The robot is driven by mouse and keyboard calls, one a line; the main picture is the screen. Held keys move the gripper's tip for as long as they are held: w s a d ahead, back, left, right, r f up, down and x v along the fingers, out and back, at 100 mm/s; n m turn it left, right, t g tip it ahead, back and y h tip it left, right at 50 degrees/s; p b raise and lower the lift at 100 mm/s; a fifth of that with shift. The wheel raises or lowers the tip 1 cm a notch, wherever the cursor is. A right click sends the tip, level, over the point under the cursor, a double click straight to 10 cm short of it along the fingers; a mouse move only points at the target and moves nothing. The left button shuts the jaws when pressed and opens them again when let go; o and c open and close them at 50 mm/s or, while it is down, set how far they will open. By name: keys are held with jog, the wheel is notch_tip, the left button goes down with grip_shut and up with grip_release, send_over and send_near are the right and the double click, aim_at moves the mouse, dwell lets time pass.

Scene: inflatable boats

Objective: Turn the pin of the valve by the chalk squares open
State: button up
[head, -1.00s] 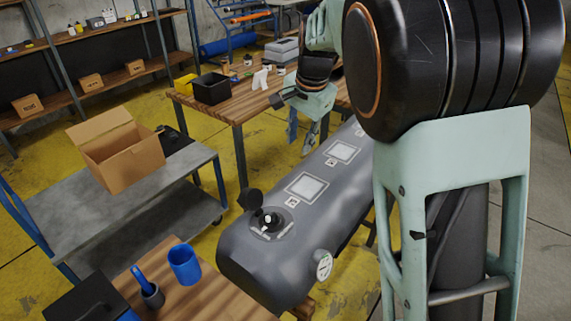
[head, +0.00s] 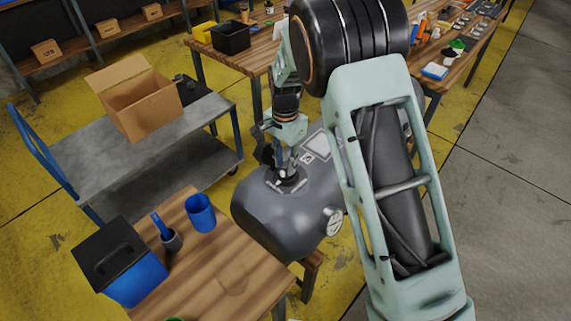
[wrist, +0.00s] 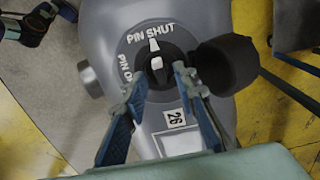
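The valve (wrist: 146,75) is a dark round fitting on the grey inflatable tube (head: 290,225), with lettering "PIN SHUT" above it and "PIN O…" at its left, partly covered. Its small pale pin (wrist: 155,63) stands in the middle, and a white mark lies towards "PIN SHUT". A chalk square (wrist: 180,140) lies just below the valve in the wrist view; it also shows in the head view (head: 318,145). My gripper (wrist: 159,75) is open, with its fingertips close over the valve on both sides of the pin. I cannot tell whether they touch it.
A black valve cap (wrist: 228,64) sits close right of my fingers. A gauge (head: 333,222) sticks out of the tube's side. A wooden table (head: 225,265) with a blue cup (head: 201,213) stands in front, and a cart (head: 150,150) with a cardboard box (head: 135,98) at left.

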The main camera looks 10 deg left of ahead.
jog(key=shift+f, duration=0.8)
jog(key=shift+c, duration=0.6)
grip_shut()
